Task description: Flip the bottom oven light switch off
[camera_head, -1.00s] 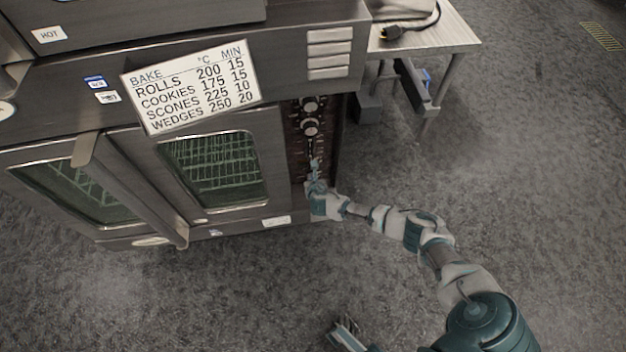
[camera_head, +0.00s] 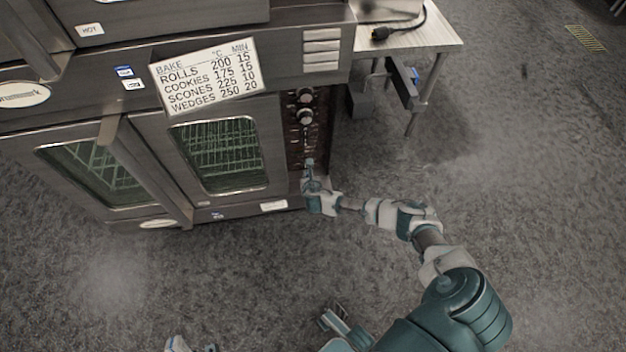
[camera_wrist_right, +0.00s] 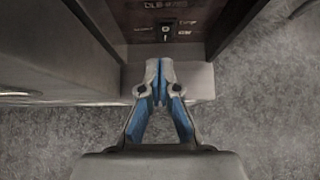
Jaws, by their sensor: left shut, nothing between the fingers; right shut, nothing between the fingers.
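The oven's dark control panel (camera_head: 303,135) is a vertical strip right of the glass doors. In the right wrist view, a small black switch (camera_wrist_right: 166,33) with a pale spot is on the panel's lower part, with small labels that are too blurred to read fully. Its on or off position cannot be told. My right gripper (camera_head: 309,164) is in front of the lower panel. In the wrist view its blue-padded fingers (camera_wrist_right: 159,66) are shut and empty, just below the switch in the picture, with no clear contact. My left gripper (camera_head: 334,318) is low at the bottom edge, shut, partly visible.
Round knobs (camera_head: 305,115) are higher on the panel. A bake-times sign (camera_head: 207,77) is on the oven front, above the oven doors (camera_head: 217,155). A metal table (camera_head: 440,40) with a black plug stands right of the oven. The floor at right is clear.

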